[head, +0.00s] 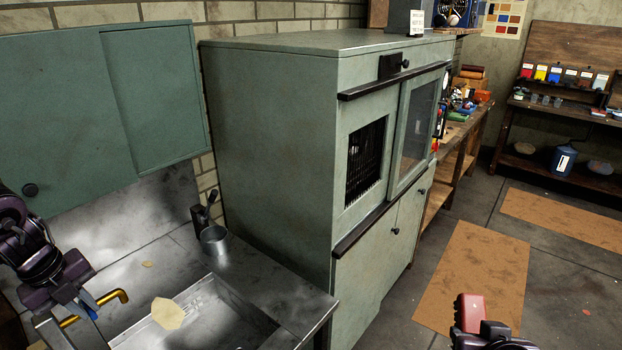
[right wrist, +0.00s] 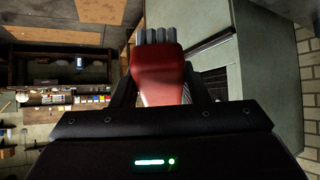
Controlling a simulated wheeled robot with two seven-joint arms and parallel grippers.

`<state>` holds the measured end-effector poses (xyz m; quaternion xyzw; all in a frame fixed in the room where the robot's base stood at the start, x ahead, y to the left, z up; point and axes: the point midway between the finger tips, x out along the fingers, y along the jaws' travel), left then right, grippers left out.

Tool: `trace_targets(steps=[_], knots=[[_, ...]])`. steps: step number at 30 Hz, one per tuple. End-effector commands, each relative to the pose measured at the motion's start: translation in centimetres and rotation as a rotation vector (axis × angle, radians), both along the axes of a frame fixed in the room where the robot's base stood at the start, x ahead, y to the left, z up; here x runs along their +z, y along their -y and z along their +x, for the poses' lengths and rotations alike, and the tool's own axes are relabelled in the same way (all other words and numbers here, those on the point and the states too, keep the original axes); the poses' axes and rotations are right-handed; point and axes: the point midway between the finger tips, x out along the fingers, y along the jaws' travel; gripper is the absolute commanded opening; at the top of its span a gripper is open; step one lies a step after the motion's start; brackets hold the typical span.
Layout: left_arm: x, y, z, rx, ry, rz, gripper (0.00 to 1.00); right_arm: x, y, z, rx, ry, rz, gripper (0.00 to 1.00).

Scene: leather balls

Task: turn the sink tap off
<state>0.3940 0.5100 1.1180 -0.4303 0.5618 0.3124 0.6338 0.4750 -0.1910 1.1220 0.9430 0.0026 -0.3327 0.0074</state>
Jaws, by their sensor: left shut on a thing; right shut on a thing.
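The sink (head: 262,318) is set into the metal counter at the lower left in the head view. Its brass tap (head: 120,295) has a curved spout at the sink's left side. A small blue handle (head: 88,303) shows beside the spout. My left gripper (head: 82,298) is at the tap and shut on this handle; its fingers hide part of it. I cannot make out running water. My right gripper (head: 478,335) is at the bottom right, away from the sink, shut on a red object (right wrist: 158,78) with several grey prongs at its end.
A tall green cabinet (head: 270,130) stands right of the sink. A metal cup (head: 214,240) stands on the counter behind the basin. A pale flat piece (head: 168,313) lies at the sink. A green wall cupboard (head: 75,110) hangs above the left arm. Brown mats (head: 475,280) lie on open floor.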

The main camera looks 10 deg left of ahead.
Motion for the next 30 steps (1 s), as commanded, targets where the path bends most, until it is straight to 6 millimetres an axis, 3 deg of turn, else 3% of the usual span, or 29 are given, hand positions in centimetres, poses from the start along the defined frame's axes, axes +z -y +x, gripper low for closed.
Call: trace_targets(steps=[17,18,22,30], knots=[[0.24,-0.22,0.02,-0.033,0.006,0.005,0.00,0.12,0.00,0.01,0.000,0.001,0.000,0.16],[0.24,-0.22,0.02,-0.033,0.006,0.005,0.13,0.12,0.00,0.01,0.000,0.001,0.000,0.16],[0.20,-0.20,0.00,-0.033,0.005,0.004,0.30,0.11,0.00,0.00,0.000,0.001,0.000,0.16],[0.10,-0.15,-0.07,-0.032,0.002,0.002,0.33,0.09,0.00,0.00,0.000,0.001,0.000,0.16]])
